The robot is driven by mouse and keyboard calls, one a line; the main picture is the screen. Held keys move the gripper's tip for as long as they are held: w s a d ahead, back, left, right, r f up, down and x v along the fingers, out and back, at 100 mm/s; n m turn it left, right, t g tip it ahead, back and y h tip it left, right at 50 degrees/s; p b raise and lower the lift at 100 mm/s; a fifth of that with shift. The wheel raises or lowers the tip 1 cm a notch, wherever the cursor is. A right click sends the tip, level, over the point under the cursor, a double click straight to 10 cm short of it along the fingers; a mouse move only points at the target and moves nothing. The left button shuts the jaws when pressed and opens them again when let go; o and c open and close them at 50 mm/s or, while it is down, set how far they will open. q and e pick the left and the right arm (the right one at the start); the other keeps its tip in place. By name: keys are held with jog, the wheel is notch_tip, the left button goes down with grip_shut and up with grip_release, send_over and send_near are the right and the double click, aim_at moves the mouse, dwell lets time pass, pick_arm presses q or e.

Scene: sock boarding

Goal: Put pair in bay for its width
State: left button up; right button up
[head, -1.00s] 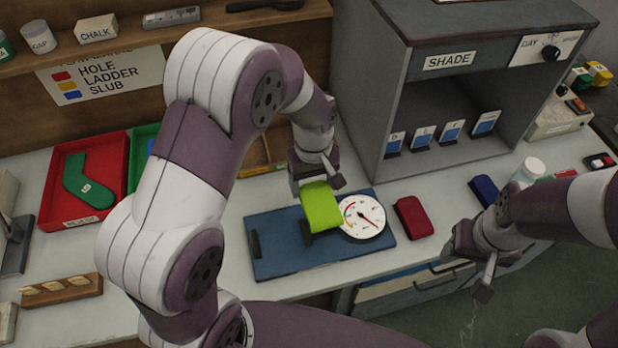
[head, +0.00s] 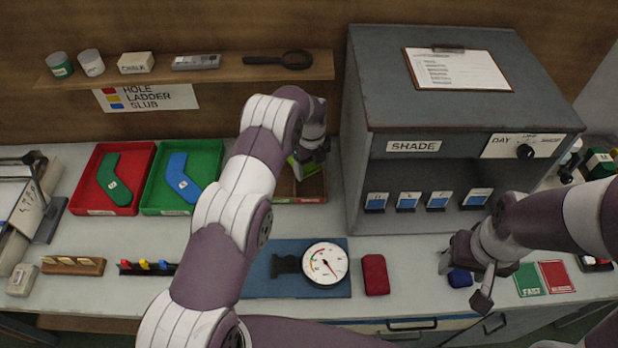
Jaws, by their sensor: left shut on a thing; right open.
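The lime-green folded pair (head: 292,168) is mostly hidden behind my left gripper (head: 303,166), which is shut on it. The gripper holds it over a brown wooden tray (head: 313,190) at the back, left of the grey cabinet. I cannot tell whether the pair touches the tray. The blue gauge board (head: 262,287) with its round dial (head: 325,263) is at the front, with no pair on it. My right gripper (head: 465,281) is open at the front right, near a dark blue folded bundle (head: 459,277).
A red tray (head: 134,160) and a green tray (head: 205,165), each with a sock shape, stand at the back left. A red bundle (head: 375,274) lies right of the dial. The grey SHADE cabinet (head: 366,150) stands at the back right. The shelf (head: 225,72) hangs above.

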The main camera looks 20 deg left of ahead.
pick_arm(q)
jog(key=m, duration=0.3)
jog(key=shift+m, duration=0.9)
jog(key=shift+s+a+m, duration=0.1)
jog(key=shift+a+m, duration=0.05)
jog(key=shift+m, duration=0.45)
jog(key=shift+a, duration=0.1)
jog(key=shift+m, duration=0.3)
notch_tip(320, 180, down, 5)
jog(key=shift+r+b, duration=0.1)
jog(key=shift+b, duration=1.15)
jog(key=shift+f+b, duration=0.3)
jog(key=shift+f, duration=0.4)
jog(key=o, duration=1)
